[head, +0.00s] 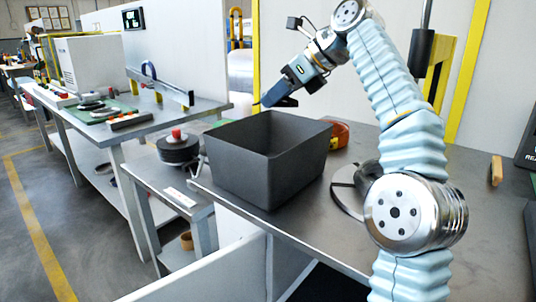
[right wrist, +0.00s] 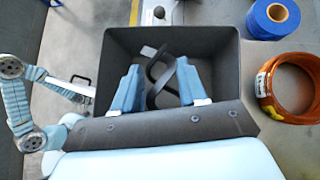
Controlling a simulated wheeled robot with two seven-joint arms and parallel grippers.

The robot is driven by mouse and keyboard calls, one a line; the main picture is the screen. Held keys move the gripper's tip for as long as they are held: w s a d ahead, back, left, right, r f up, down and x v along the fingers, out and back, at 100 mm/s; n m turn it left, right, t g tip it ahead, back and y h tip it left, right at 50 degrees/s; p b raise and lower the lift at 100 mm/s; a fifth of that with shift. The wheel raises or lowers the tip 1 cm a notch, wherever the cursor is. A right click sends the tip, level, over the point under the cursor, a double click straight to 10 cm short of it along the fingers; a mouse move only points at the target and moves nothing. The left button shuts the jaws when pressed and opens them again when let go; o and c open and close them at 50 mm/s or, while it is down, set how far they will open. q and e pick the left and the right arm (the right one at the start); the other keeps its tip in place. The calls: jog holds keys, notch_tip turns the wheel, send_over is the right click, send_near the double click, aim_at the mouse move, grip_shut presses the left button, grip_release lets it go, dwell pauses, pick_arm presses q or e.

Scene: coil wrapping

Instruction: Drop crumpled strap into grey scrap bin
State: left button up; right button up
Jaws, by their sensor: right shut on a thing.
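The grey scrap bin (head: 240,170) is an open dark box on the grey table. In the right wrist view its rim (right wrist: 232,60) surrounds the gripper fingers. I cannot tell whether the strap touches the bin floor. My left gripper is not in the head view; an arm at the left of the right wrist view shows no clear jaws.
An orange strap coil (head: 339,133) lies just right of the bin, also in the right wrist view (right wrist: 290,88). A blue roll (right wrist: 273,16) stands behind it. A black reel with a red knob (head: 178,147) stands left of the bin. The table right of my arm is mostly clear.

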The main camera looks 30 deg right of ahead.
jog(key=shift+s+f, duration=0.1)
jog(key=shift+f, duration=2.5)
jog(key=o, duration=1.1)
jog(key=v, duration=1.2)
